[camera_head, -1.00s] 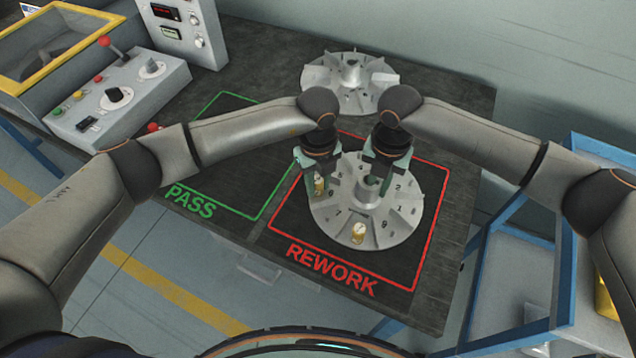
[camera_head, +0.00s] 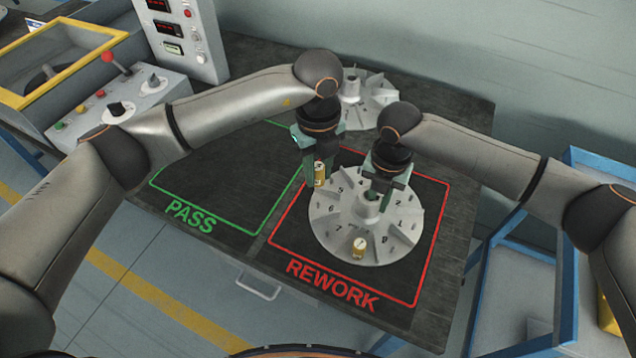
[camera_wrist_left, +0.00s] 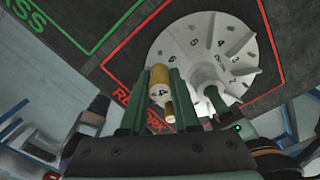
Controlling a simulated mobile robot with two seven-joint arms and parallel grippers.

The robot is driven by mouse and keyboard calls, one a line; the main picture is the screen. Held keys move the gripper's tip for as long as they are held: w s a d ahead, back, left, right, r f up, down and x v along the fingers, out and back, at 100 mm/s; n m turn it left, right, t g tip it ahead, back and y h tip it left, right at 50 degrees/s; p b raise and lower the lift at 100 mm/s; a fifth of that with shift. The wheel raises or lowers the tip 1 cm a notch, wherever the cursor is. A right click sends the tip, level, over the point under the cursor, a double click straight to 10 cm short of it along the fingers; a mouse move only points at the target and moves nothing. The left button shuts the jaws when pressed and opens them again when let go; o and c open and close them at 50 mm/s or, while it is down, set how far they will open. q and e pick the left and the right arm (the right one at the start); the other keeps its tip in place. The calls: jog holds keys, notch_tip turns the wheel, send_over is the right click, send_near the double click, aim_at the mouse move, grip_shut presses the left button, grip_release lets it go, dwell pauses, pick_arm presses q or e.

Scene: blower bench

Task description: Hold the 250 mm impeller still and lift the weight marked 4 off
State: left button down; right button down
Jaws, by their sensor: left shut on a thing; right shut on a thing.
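The 250 mm impeller (camera_head: 335,226), a grey finned disc with numbered sectors, lies inside the red REWORK square. It also shows in the left wrist view (camera_wrist_left: 190,60). My right gripper (camera_head: 376,190) is shut on its centre hub (camera_head: 368,212). My left gripper (camera_head: 319,178) is shut on a brass weight (camera_head: 319,176) and holds it above the impeller's left edge. In the left wrist view this weight (camera_wrist_left: 160,90) sits between the fingers with a 4 on its end. Another brass weight (camera_head: 358,248) stands on the impeller's front part.
A second finned impeller (camera_head: 362,98) stands at the back of the bench, partly hidden by my left arm. The green PASS square (camera_head: 215,190) is empty where visible. A control box (camera_head: 110,95) with knobs and a red lever is at left.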

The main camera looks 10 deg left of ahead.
aim_at(319, 166)
pick_arm(q)
jog(key=shift+r, duration=0.4)
pick_arm(e)
jog(key=shift+s+f, duration=0.2)
jog(key=shift+f, duration=0.05)
pick_arm(q)
jog(key=shift+r, duration=0.15)
jog(key=shift+r, duration=2.1)
pick_arm(e)
jog(key=c, duration=1.1)
grip_release()
jog(key=o, duration=0.3)
jog(key=shift+w+r, duration=0.1)
jog(key=shift+r, duration=0.05)
jog(key=shift+o, duration=0.2)
jog(key=shift+w, duration=0.1)
